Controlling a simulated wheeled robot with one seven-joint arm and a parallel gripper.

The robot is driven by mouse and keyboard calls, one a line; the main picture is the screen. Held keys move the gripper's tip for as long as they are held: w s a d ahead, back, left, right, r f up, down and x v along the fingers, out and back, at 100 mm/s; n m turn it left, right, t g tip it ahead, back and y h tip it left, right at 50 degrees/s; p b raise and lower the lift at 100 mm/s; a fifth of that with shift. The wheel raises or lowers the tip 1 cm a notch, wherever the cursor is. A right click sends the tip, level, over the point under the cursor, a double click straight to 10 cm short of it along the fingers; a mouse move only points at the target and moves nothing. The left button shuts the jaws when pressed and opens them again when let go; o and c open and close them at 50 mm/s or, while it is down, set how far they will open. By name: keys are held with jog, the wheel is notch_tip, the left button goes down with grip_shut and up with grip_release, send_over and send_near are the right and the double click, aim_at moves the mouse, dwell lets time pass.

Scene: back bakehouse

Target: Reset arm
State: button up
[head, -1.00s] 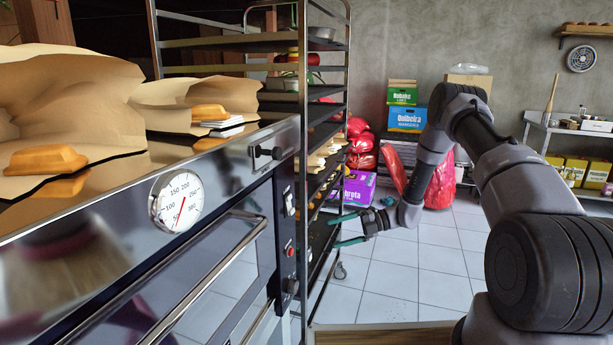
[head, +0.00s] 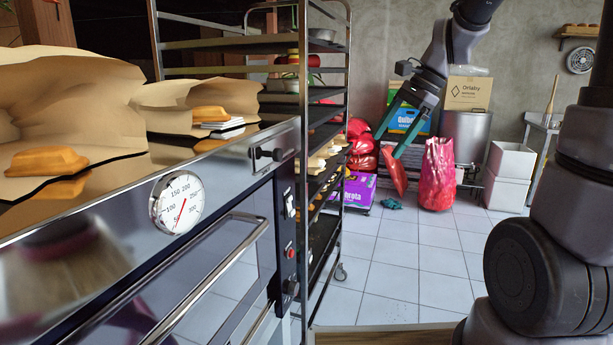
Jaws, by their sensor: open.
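My gripper (head: 392,132) hangs in the upper middle-right of the head view, its two green fingers spread and pointing down and left. Nothing is between the fingers. It is in the air in front of the boxes and red bags by the back wall, right of the rack and apart from it. My arm rises at the right edge and leaves the top of the picture before coming back down to the gripper.
A steel oven (head: 228,215) with bread loaves (head: 45,160) on top fills the left. A wheeled tray rack (head: 343,130) stands beside it.

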jog(key=s+d+r+n+t+h, duration=0.1)
jog(key=s+d+r+n+t, duration=0.2)
jog(key=s, duration=0.3)
jog(key=s+d+r+n+t+h, duration=0.2)
jog(key=s+d+r+n, duration=0.1)
jog(key=s+n, duration=0.3)
jog(key=shift+s+r+n+t, duration=0.3)
jog(key=shift+s+r+t, duration=0.1)
jog(key=shift+s+r, duration=0.25)
